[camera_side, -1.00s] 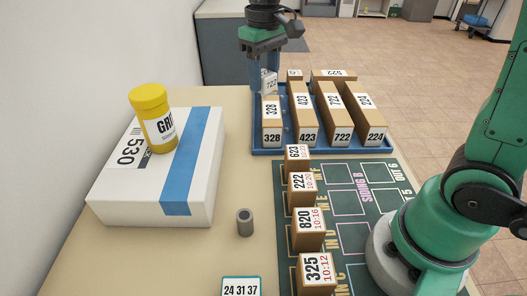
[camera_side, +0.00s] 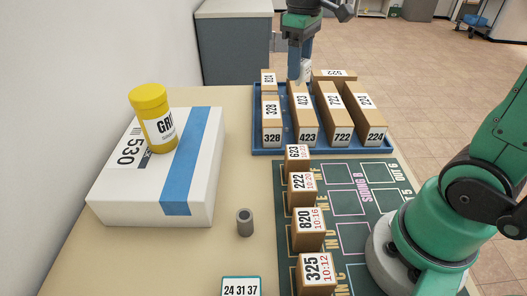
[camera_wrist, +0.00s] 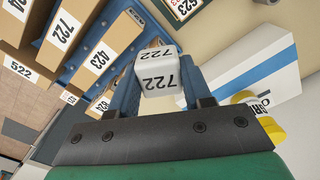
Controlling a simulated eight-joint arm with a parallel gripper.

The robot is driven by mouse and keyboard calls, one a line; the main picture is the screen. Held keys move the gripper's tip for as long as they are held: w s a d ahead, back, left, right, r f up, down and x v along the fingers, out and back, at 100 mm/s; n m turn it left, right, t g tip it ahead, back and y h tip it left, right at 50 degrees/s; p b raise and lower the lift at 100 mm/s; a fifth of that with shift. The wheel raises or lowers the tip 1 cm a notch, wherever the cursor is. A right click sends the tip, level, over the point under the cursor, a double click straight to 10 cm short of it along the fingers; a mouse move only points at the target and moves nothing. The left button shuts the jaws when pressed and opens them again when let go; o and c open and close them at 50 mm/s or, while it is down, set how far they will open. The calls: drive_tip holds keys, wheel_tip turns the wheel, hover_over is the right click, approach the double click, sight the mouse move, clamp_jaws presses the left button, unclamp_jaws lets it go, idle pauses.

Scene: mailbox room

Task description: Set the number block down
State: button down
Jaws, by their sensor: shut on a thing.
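My gripper (camera_side: 302,72) is shut on a white number block (camera_wrist: 158,72), marked 722 on two faces in the wrist view. In the side view the block (camera_side: 305,70) shows pale, partly hidden between the fingers, above the back of the blue tray (camera_side: 262,152). It is held near the far end of the box marked 423 (camera_side: 302,105). I cannot tell whether it touches anything. The box marked 722 (camera_side: 334,110) lies just right of it.
Boxes 328 (camera_side: 271,120), 224 (camera_side: 365,110), 824 (camera_side: 268,78) and 522 (camera_side: 335,75) are also in the tray. Smaller blocks line the green mat (camera_side: 350,235). A white parcel (camera_side: 110,195) bears a yellow jar (camera_side: 150,105). A grey cylinder (camera_side: 245,222) stands on bare table.

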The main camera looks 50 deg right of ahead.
drive_tip(key=s+d+r+n, duration=0.2)
drive_tip(key=s+d+n, duration=0.4)
drive_tip(key=s, duration=0.6)
drive_tip(key=shift+d+r+n, duration=0.15)
drive_tip(key=shift+d+n, duration=0.15)
drive_tip(key=shift+d, duration=0.95)
wheel_tip(320, 180, down, 20)
drive_tip(key=shift+r, duration=0.2)
drive_tip(key=shift+f, duration=0.15)
drive_tip(key=shift+c, duration=1.9)
unclamp_jaws()
